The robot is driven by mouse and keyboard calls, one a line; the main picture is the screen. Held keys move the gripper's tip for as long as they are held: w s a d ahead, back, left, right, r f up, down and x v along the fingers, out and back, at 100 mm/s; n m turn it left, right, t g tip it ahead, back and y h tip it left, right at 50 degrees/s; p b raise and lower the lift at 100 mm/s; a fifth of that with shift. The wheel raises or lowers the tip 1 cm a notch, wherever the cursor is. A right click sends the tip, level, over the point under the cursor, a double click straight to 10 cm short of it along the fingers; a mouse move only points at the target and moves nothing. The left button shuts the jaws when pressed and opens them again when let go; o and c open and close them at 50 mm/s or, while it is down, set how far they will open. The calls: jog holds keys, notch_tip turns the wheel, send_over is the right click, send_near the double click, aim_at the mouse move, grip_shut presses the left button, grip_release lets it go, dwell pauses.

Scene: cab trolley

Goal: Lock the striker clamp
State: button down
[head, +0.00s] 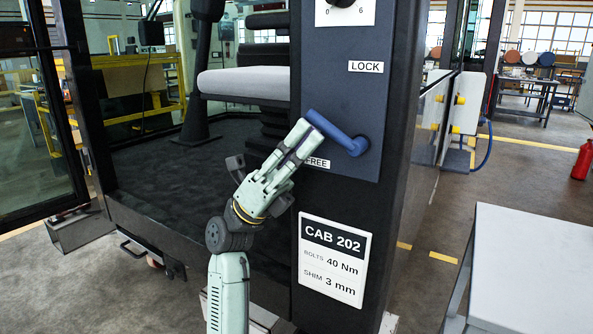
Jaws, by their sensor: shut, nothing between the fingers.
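The striker clamp shows as a blue lever (335,132) on a dark blue plate (365,95) on the cab's black post. Its pivot is at the right and its arm slants up to the left. The lever's free end lies between the LOCK label (366,66) above and the FREE label (317,162) below. My gripper (308,134) is shut and empty, its fingertips just below and left of the lever's free end. I cannot tell whether they touch the lever. My fingers partly cover the FREE label's left side.
A CAB 202 sign (333,260) is below the plate. The grey cab seat (245,83) is behind on the left. A light grey table (540,260) stands at the lower right, with open floor behind it.

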aim_at(313, 116)
jog(key=r+m+y, duration=0.1)
jog(key=y, duration=0.1)
jog(key=r+m+y, duration=0.1)
jog(key=y, duration=0.1)
jog(key=d+r+m+y, duration=0.1)
jog(key=y, duration=0.1)
jog(key=shift+s+r+g+b, duration=0.3)
jog(key=shift+s+r, duration=0.05)
jog(key=shift+r, duration=0.05)
jog(key=y, duration=0.1)
jog(key=d+r+m+y+p, duration=0.1)
jog(key=shift+s+r+y, duration=0.15)
jog(key=shift+s+y, duration=0.15)
jog(key=shift+s+d+r+m+t+y+p, duration=0.3)
jog(key=shift+t+y+p, duration=0.25)
jog(key=shift+y, duration=0.35)
jog(key=shift+s+d, duration=0.15)
jog(key=shift+d, duration=0.2)
